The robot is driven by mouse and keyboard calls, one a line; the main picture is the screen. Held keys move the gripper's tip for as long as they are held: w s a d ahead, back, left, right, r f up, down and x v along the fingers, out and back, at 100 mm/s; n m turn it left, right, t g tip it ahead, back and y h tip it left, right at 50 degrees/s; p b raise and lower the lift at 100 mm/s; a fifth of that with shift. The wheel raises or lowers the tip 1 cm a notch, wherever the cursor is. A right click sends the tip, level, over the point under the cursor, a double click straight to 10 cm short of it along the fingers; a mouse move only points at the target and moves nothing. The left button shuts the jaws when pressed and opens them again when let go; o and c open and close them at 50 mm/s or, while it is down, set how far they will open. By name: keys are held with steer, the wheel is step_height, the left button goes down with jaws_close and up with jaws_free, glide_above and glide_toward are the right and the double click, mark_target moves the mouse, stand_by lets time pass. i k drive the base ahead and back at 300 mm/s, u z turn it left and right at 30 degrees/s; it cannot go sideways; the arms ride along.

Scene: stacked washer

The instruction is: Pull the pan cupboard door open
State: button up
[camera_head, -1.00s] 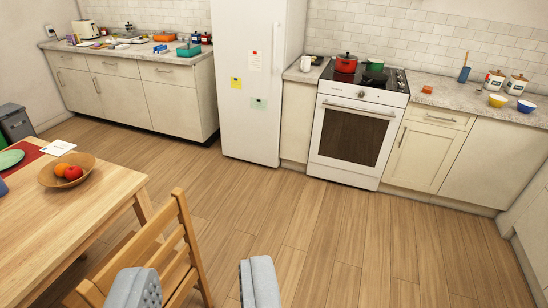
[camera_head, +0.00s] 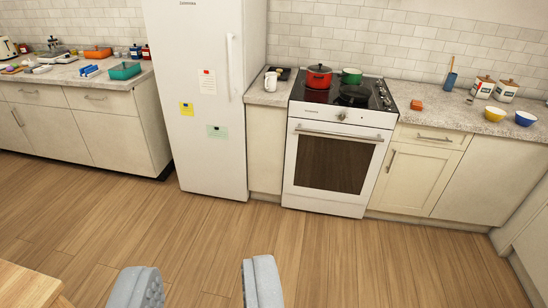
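My gripper (camera_head: 200,284) is open and empty at the bottom of the view, its two grey fingers well apart above the wooden floor. A cream cupboard door (camera_head: 412,182) stands shut just right of the oven, under a drawer. Its upright metal handle (camera_head: 391,161) is near its left edge. The pictures do not mark which door is the pan cupboard's; another shut door (camera_head: 99,136) is under the left counter. My gripper is far from all the doors and touches none of them.
A white oven (camera_head: 336,160) with red and green pots on its hob stands beside a tall white fridge (camera_head: 198,100). A wooden table corner (camera_head: 30,288) shows at lower left. The floor (camera_head: 330,250) ahead is clear.

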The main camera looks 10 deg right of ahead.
mark_target(411, 180)
steer(key=z, duration=0.25)
steer(key=i, duration=1.3)
steer(key=z, duration=0.75)
steer(key=i, duration=1.3)
steer(key=z, duration=0.65)
steer(key=i, duration=0.6)
steer(key=z, duration=0.15)
